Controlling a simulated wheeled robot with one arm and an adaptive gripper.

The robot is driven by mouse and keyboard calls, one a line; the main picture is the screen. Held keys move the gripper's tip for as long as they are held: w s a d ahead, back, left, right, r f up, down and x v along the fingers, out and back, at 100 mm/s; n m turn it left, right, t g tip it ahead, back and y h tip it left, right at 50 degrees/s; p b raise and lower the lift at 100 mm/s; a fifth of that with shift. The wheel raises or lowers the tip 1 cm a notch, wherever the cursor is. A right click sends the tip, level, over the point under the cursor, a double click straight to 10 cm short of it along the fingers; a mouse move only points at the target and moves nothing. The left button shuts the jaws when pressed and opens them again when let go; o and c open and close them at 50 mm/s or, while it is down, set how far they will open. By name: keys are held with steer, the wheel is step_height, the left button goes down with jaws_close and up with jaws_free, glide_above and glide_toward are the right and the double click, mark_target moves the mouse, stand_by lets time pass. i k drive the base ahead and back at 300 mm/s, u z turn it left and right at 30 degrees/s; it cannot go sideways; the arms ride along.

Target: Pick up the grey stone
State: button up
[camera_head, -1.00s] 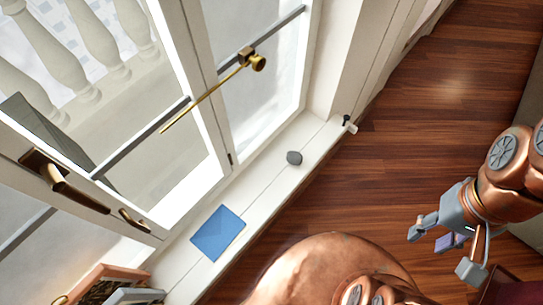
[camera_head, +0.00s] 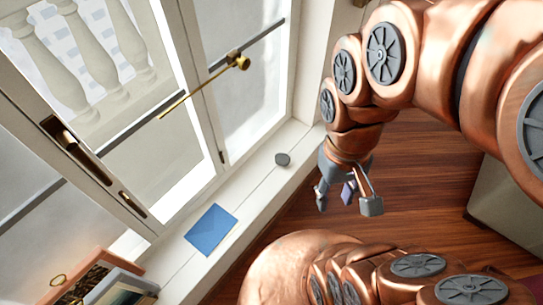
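The grey stone (camera_head: 283,159) is a small, dark, rounded pebble. It lies on the white window sill (camera_head: 262,185), close to the window frame. My gripper (camera_head: 344,204) hangs to the right of the sill and lower in the picture than the stone, over the wooden floor. The stone is in full view.
A blue envelope-like item (camera_head: 211,230) lies on the sill left of the stone. Picture frames (camera_head: 92,280) stand at the lower left. The window (camera_head: 165,110) with a brass handle rod (camera_head: 205,85) rises behind the sill. The wooden floor (camera_head: 430,180) is clear.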

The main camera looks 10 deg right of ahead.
mark_target(282, 160)
steer(key=z, duration=1.65)
steer(key=k, duration=0.9)
steer(key=u, duration=1.85)
